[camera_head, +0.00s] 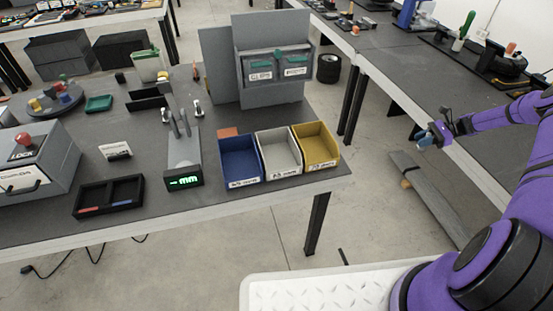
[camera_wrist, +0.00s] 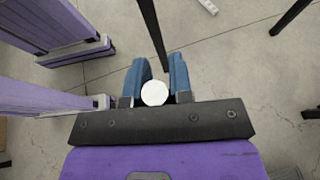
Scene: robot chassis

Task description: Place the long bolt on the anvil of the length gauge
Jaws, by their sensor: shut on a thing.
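The length gauge (camera_head: 184,152) stands on the dark table, a grey upright device with two small posts on top. Its front display (camera_head: 184,181) shows green dashes and "mm". My gripper (camera_head: 428,137) is far to the right of it, over the floor beside the other table. In the wrist view, my gripper's blue fingers (camera_wrist: 158,68) are shut on a white round-ended thing (camera_wrist: 154,93) seen end-on. Its length is hidden, so I cannot tell from its shape whether it is the long bolt. No other bolt can be made out.
Blue (camera_head: 240,160), white (camera_head: 280,153) and yellow (camera_head: 317,148) bins stand right of the gauge. A black divided tray (camera_head: 109,197) and a grey box with a red knob (camera_head: 35,168) lie left. A grey cabinet (camera_head: 270,65) stands behind.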

